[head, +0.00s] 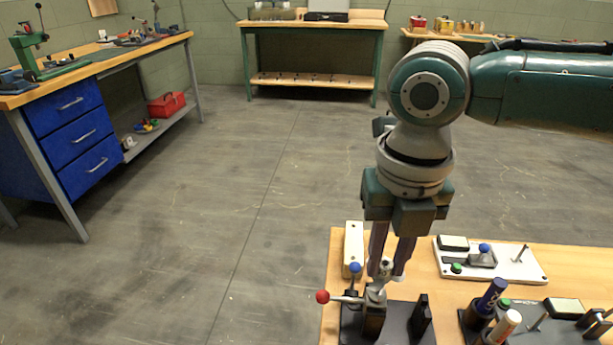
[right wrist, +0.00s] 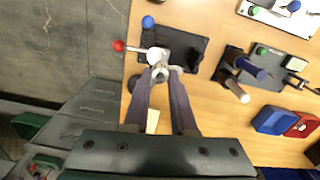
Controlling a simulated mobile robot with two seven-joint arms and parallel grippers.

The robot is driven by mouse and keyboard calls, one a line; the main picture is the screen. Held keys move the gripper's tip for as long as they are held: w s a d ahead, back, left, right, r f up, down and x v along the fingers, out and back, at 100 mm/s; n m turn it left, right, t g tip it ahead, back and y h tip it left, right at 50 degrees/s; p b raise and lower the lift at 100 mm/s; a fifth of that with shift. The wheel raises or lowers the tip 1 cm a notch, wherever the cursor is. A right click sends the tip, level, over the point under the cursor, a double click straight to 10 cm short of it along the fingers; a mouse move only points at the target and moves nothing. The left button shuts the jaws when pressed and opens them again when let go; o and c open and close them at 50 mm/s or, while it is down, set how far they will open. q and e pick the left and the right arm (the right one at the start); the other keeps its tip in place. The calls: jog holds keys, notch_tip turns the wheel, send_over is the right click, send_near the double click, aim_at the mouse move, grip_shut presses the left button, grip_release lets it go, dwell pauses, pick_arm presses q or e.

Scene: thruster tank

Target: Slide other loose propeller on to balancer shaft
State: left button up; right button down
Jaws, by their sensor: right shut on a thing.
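My right gripper (head: 389,274) points down over a dark stand (head: 406,322) at the near edge of the wooden table. Its fingers are shut on a small pale grey piece (right wrist: 161,74), largely hidden between the tips. I cannot tell for certain whether it is a propeller. The stand has a black upright (head: 421,314), a metal fitting with a red-ball lever (head: 322,296) and a blue ball (head: 355,268). The gripped piece is close to the metal fitting; contact is unclear. No propeller shaft is distinct. My left gripper is not in view.
A white board (head: 505,264) with a blue knob and upright pin lies behind to the right. A dark holder with a blue marker (head: 493,296) and a white marker (head: 503,326) stands right of the stand. A blue tray (right wrist: 272,120) and a red tray (right wrist: 301,125) lie farther right.

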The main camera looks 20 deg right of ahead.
jog(key=shift+f, duration=0.3)
jog(key=shift+f, duration=0.1)
jog(key=shift+f+b, duration=0.5)
jog(key=shift+f, duration=0.1)
jog(key=shift+f, duration=0.25)
dwell(0.4)
jog(key=shift+f+b, duration=0.3)
jog(key=shift+f, duration=0.05)
